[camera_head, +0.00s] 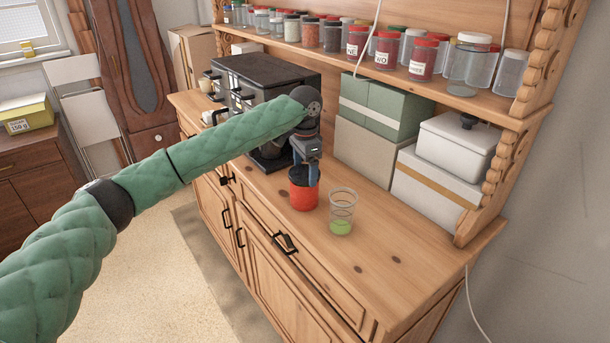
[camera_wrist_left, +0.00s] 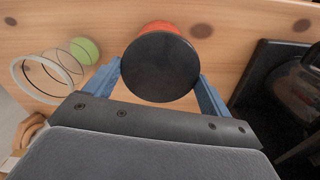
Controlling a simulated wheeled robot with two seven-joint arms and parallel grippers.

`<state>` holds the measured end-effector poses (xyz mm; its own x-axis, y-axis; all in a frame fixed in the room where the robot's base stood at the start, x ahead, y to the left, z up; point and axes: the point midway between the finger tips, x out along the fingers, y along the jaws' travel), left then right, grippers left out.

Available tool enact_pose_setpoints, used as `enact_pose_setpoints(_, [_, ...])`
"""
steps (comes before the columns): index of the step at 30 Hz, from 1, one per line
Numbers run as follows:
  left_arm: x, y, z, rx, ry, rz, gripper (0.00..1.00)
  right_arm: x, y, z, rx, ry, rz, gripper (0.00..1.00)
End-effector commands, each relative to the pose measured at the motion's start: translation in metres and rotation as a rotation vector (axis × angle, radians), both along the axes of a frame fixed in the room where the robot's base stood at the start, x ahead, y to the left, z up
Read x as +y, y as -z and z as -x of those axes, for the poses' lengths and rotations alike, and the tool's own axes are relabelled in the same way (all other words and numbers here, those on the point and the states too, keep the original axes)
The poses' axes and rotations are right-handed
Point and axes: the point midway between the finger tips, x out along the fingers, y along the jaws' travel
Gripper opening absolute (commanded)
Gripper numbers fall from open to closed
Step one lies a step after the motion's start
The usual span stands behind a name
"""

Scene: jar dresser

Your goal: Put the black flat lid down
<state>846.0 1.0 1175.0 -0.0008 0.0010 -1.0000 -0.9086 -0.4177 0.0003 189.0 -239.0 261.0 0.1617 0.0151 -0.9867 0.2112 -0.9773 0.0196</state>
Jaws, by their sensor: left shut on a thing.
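My left gripper (camera_head: 304,178) is over the dresser top, pointing down, with its blue fingers at the red jar (camera_head: 303,196). In the left wrist view the black flat lid (camera_wrist_left: 160,68) is a round dark disc between the two fingers, and the gripper is shut on it. The lid covers the mouth of the red jar (camera_wrist_left: 170,26), whose red side shows just past the lid's edge. I cannot tell whether the lid rests on the rim or sits slightly above it. My right gripper is in neither view.
A clear glass (camera_head: 342,212) with green contents stands just right of the red jar. A black coffee machine (camera_head: 262,80) is behind on the left. Green boxes (camera_head: 382,105) and a white canister (camera_head: 455,145) stand at the back. The front right of the dresser top (camera_head: 400,265) is free.

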Motion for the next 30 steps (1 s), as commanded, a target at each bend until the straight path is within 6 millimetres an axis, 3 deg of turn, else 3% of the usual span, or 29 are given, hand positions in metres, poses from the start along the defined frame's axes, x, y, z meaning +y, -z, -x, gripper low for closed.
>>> enact_pose_setpoints(6, [0.0000, 0.0038, -0.0001, -0.001, 0.000, 0.000, 0.61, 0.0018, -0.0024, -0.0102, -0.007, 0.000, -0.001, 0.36])
enact_pose_setpoints(20, [0.0001, 0.0090, -0.0002, -0.001, -0.001, 0.000, 0.61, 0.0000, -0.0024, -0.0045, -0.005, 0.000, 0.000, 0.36])
enact_pose_setpoints(21, [0.0001, 0.0090, -0.0003, -0.002, -0.001, -0.001, 0.91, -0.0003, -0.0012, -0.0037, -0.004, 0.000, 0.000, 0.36])
enact_pose_setpoints(22, [0.0001, 0.0090, -0.0003, -0.001, -0.001, 0.000, 0.97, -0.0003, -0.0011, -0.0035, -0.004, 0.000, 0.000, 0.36])
enact_pose_setpoints(30, [0.0001, 0.0086, -0.0002, -0.001, 0.000, 0.000, 1.00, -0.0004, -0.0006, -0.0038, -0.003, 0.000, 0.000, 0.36])
